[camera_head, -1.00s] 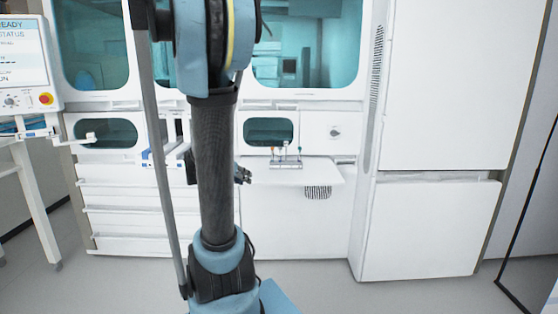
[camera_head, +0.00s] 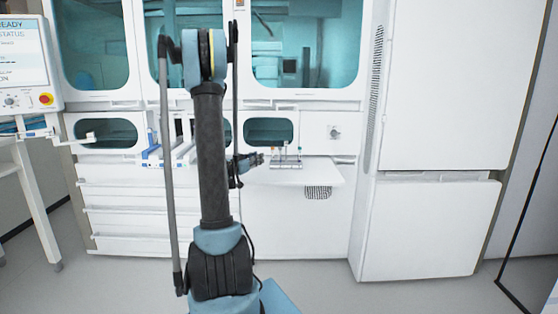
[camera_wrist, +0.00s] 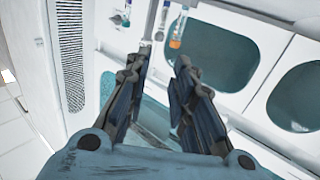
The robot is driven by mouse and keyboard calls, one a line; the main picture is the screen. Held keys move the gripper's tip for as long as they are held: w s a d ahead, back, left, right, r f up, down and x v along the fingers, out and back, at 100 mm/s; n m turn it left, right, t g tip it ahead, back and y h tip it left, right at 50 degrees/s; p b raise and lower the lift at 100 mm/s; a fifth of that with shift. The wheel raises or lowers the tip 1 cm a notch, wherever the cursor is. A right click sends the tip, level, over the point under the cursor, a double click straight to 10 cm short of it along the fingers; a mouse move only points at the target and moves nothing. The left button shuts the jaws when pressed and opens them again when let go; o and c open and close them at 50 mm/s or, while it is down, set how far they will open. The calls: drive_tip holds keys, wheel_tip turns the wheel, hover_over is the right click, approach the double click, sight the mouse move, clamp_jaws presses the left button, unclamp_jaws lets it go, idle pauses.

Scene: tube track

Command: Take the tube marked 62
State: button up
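Several small tubes with coloured caps stand in a clear rack (camera_head: 286,166) on a white shelf (camera_head: 320,174). Their markings are too small to read, so I cannot tell which is 62. In the wrist view, tubes hang into the top edge: one with an orange end (camera_wrist: 178,30), one beside it (camera_wrist: 162,16), and one farther left (camera_wrist: 122,16). My gripper (camera_head: 262,159) is just left of the rack. In the wrist view my gripper (camera_wrist: 161,60) has its two fingers apart with nothing between them. The tubes lie beyond the fingertips.
The white machine with teal windows (camera_head: 305,50) rises behind the shelf. A blue-and-white rack (camera_head: 152,152) stands left of my arm. A tall white cabinet (camera_head: 445,90) is at the right. Floor in front is clear.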

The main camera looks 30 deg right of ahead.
approach(280, 157)
wheel_tip(280, 157, up, 4)
drive_tip(key=w+d, duration=0.2)
drive_tip(key=d, duration=0.1)
drive_tip(key=shift+f+x, duration=0.2)
drive_tip(key=shift+x, duration=1.05)
drive_tip(key=shift+f+x, duration=0.2)
drive_tip(key=shift+x, duration=1)
drive_tip(key=shift+c, duration=0.6)
drive_tip(key=c, duration=0.3)
